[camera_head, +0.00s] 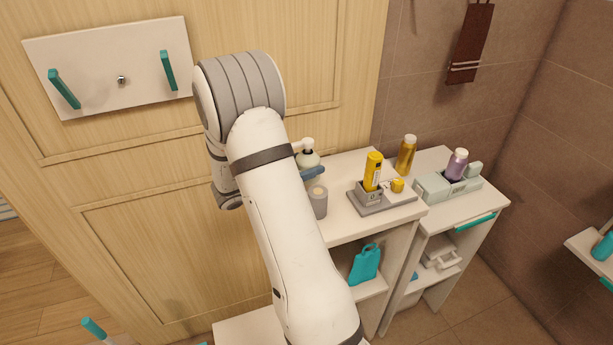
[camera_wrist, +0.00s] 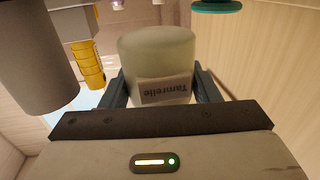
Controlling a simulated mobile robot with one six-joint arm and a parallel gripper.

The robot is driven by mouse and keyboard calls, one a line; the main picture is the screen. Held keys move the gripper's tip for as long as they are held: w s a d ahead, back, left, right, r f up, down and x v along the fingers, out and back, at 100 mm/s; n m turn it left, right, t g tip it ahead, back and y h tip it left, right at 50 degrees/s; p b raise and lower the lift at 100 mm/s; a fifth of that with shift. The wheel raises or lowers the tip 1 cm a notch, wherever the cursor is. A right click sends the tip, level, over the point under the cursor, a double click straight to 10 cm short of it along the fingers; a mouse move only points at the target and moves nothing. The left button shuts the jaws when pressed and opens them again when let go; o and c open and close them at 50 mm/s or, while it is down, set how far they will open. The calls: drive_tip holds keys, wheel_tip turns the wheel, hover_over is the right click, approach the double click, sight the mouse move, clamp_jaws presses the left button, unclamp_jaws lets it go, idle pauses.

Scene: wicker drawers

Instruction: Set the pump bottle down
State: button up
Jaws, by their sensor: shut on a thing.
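The pump bottle (camera_head: 308,159) is pale green with a white pump head and shows just right of my arm, at the left end of the white shelf unit's top. In the wrist view the pump bottle (camera_wrist: 157,50) fills the space between my fingers, with its label "Tamrelle" upside down. My gripper (camera_wrist: 160,92) is shut on its body; in the head view only a blue-grey finger of my gripper (camera_head: 312,173) shows. My arm and the finger hide part of the bottle. I cannot tell whether its base touches the top.
A grey cylinder (camera_head: 318,202) stands close in front of the bottle. To the right are a grey tray (camera_head: 377,208) with a yellow bottle (camera_head: 373,170), a gold bottle (camera_head: 406,155) and a purple bottle (camera_head: 456,165). A wooden panel (camera_head: 150,240) rises behind and left.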

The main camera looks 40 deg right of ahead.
drive_tip(key=shift+s+d+f, duration=0.1)
drive_tip(key=shift+f, duration=1.5)
drive_tip(key=shift+f, duration=0.2)
drive_tip(key=o, duration=1.2)
drive_tip(key=shift+o, duration=0.2)
